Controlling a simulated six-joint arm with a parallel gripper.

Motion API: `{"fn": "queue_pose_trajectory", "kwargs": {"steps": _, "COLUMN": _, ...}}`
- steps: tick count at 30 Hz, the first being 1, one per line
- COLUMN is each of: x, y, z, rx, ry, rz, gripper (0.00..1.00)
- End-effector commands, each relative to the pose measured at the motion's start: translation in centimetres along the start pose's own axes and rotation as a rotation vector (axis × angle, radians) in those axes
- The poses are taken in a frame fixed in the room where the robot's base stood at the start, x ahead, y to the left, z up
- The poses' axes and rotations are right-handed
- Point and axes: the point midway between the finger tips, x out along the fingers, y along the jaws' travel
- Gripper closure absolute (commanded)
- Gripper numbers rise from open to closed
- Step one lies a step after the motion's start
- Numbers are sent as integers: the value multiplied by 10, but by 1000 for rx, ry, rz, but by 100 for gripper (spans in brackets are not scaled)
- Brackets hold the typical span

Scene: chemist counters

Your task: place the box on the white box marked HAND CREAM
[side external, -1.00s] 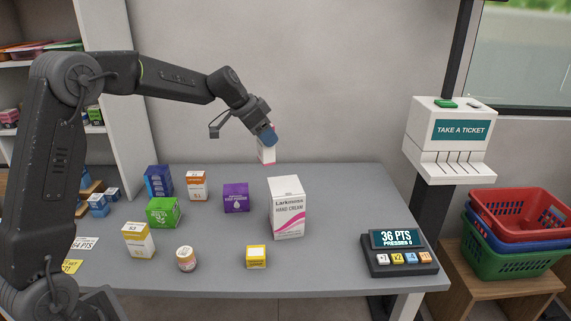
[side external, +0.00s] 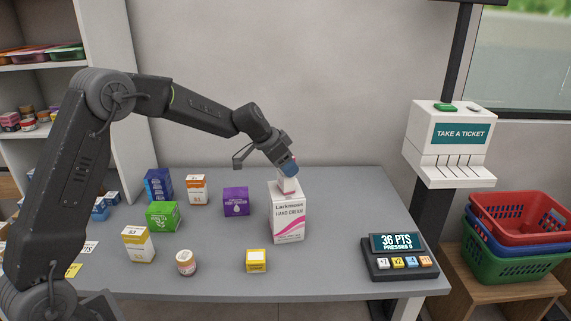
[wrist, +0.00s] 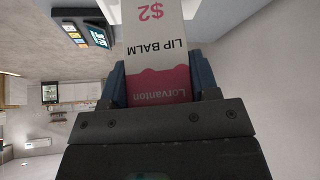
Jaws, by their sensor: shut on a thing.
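The white box marked HAND CREAM (side external: 289,222) stands upright on the grey counter in the side view, with a pink band low on its front. My gripper (side external: 287,170) is directly above it, tilted down, shut on a small white and pink box (side external: 289,186). In the wrist view this held box (wrist: 158,62) reads LIP BALM and $2, upside down, between the blue fingertips of my gripper (wrist: 160,85). The held box's lower end is at the hand cream box's top; I cannot tell whether they touch.
A purple box (side external: 236,202) stands left of the hand cream box, and a yellow box (side external: 256,261) in front. Further left are a green box (side external: 163,215), a blue box (side external: 158,184) and a jar (side external: 186,263). A points display (side external: 399,257) sits at the right.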

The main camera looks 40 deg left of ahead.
Motion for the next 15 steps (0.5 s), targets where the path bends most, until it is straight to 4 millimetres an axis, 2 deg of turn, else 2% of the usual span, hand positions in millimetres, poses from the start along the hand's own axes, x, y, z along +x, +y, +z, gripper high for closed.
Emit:
{"fn": "queue_pose_trajectory", "kwargs": {"steps": 3, "x": 2, "y": 0, "z": 2, "rx": 0, "ry": 0, "rz": 0, "gripper": 69}}
{"fn": "queue_pose_trajectory", "kwargs": {"steps": 4, "x": 2, "y": 0, "z": 2, "rx": 0, "ry": 0, "rz": 0, "gripper": 43}}
{"fn": "queue_pose_trajectory", "kwargs": {"steps": 6, "x": 2, "y": 0, "z": 2, "rx": 0, "ry": 0, "rz": 0, "gripper": 36}}
{"fn": "queue_pose_trajectory", "kwargs": {"steps": 11, "x": 2, "y": 0, "z": 1, "rx": 0, "ry": 0, "rz": 0, "gripper": 21}}
{"fn": "queue_pose_trajectory", "kwargs": {"steps": 15, "x": 2, "y": 0, "z": 1, "rx": 0, "ry": 0, "rz": 0, "gripper": 19}}
